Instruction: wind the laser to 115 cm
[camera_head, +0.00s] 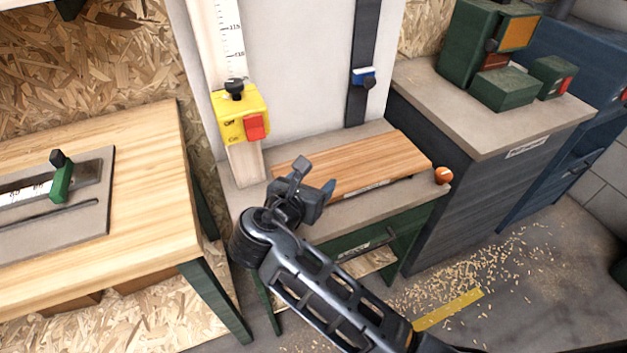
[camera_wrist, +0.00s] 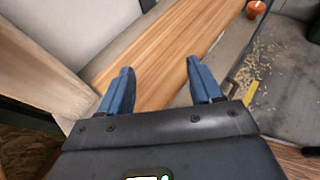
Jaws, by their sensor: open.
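A yellow box (camera_head: 242,116) with a black knob on top and a red button sits on a pale wooden post; I take it for the laser. The white scale (camera_head: 231,40) rises above it, with a mark that looks like 115 near the top; the lower figures are too small to read surely. A round orange knob (camera_head: 443,175) sits at the right end of the bench; it also shows in the wrist view (camera_wrist: 256,8). My gripper (camera_head: 314,181) is open and empty over the front of the bench, below and right of the yellow box. In the wrist view its blue fingers (camera_wrist: 160,78) are apart above the wooden board.
A striped wooden board (camera_head: 360,162) lies on the grey bench. A blue clamp (camera_head: 363,77) sits on a dark upright rail. A wooden table (camera_head: 140,150) with a green slider (camera_head: 62,180) stands left. A dark cabinet (camera_head: 440,160) stands right. Shavings cover the floor.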

